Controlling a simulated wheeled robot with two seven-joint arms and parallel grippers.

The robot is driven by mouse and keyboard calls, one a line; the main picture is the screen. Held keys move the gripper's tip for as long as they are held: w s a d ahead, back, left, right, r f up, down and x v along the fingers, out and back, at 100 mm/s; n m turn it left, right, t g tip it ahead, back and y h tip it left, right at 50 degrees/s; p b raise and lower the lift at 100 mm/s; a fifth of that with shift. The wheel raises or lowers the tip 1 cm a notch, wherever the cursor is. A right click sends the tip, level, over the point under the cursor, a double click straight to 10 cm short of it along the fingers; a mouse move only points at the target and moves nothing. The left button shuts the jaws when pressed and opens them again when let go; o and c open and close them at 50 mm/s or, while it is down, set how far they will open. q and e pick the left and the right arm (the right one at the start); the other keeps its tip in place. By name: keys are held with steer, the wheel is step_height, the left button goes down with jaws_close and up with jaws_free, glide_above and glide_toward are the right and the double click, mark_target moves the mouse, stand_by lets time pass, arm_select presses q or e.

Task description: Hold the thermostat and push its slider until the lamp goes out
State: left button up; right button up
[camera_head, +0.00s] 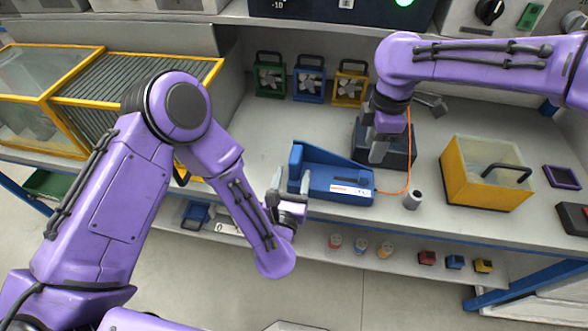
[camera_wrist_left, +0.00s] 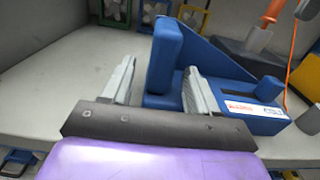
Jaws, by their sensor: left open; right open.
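The blue thermostat (camera_head: 340,181) lies on the bench, a sloped body with a red-and-white label and a thick upright block at its left end. It also shows in the left wrist view (camera_wrist_left: 236,112), with a small blue knob (camera_wrist_left: 268,86) on its low end; I cannot tell if this is the slider. My left gripper (camera_head: 291,184) is open, its fingers around the upright block, with a gap visible. Contact is unclear. A round green lamp (camera_head: 404,2) glows at the top edge.
An orange cable runs from the thermostat's right end upward. A grey cylinder (camera_head: 412,200) stands near its right end. A yellow box (camera_head: 485,172) stands to the right. Green, blue and yellow fans (camera_head: 350,84) stand behind. A lower shelf holds several small items (camera_head: 455,262).

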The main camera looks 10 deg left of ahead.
arm_select(q)
steer(key=w, duration=0.4)
steer(key=shift+w, duration=0.2)
steer(key=shift+c, duration=0.3)
